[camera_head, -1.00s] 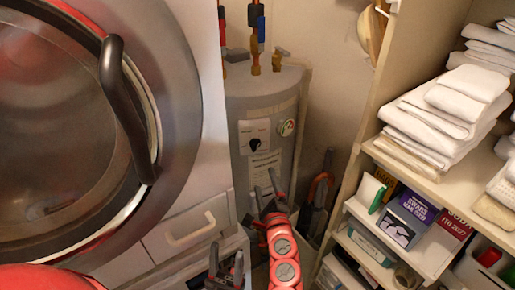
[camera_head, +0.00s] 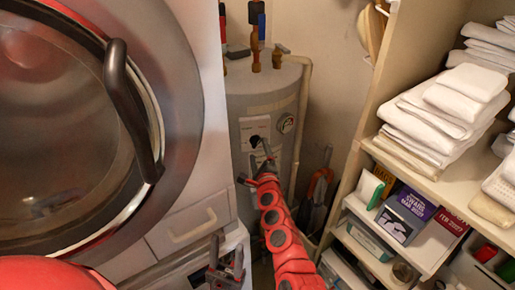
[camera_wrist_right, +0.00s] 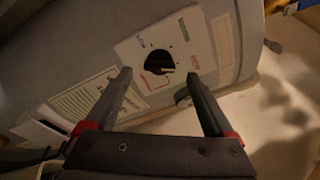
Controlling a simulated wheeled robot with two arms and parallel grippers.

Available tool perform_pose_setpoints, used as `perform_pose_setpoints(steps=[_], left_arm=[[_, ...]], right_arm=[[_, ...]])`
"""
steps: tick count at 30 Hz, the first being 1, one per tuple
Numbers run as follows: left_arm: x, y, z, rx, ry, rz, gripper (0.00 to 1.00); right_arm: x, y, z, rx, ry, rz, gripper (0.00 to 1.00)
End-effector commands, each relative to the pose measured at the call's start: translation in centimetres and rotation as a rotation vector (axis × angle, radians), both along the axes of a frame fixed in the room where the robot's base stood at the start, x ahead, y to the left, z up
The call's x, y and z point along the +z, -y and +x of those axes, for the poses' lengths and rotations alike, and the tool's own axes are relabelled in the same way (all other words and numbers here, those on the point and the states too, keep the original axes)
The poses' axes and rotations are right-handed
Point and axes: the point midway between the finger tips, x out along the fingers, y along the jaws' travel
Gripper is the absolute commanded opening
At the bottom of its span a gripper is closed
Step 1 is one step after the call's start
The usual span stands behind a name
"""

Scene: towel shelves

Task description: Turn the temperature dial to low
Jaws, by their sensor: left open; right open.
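The temperature dial (camera_wrist_right: 158,62) is a black round knob on a white plate on the front of the grey water heater (camera_head: 262,92). In the right wrist view it shows with colored marks around it, between and beyond my fingertips. In the head view the dial (camera_head: 255,140) is partly behind my right gripper (camera_head: 258,167). My right gripper is open and empty in front of the heater; it also shows in the wrist view (camera_wrist_right: 158,77). I cannot tell whether it touches the dial. My left gripper (camera_head: 226,262) is open and empty, low beside the washer.
A front-loading washer (camera_head: 185,75) with a big round door is at the left. Shelves (camera_head: 368,130) with white towels (camera_head: 440,110) and boxes stand at the right.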

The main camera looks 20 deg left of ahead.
Motion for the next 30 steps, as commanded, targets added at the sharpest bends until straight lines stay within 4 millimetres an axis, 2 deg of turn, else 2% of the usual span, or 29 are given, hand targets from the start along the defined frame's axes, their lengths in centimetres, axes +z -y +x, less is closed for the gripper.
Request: perform_pose_setpoints(steps=[3,9,22,30], left_arm=[[-0.7,0.0,0.0,0.000,0.000,0.000,0.50],[-1.2,0.0,0.0,0.000,0.000,0.000,0.50],[-1.3,0.0,0.0,0.000,0.000,0.000,0.50],[-1.3,0.0,0.0,0.000,0.000,0.000,0.50]], right_arm=[[-0.3,-0.9,1.0,0.008,0.002,-0.007,0.88],[-0.2,-1.4,2.2,0.005,0.000,-0.004,0.88],[-0.1,-1.4,2.7,0.000,-0.001,-0.001,0.88],[-0.1,-1.4,2.7,0.000,-0.001,-0.002,0.39]])
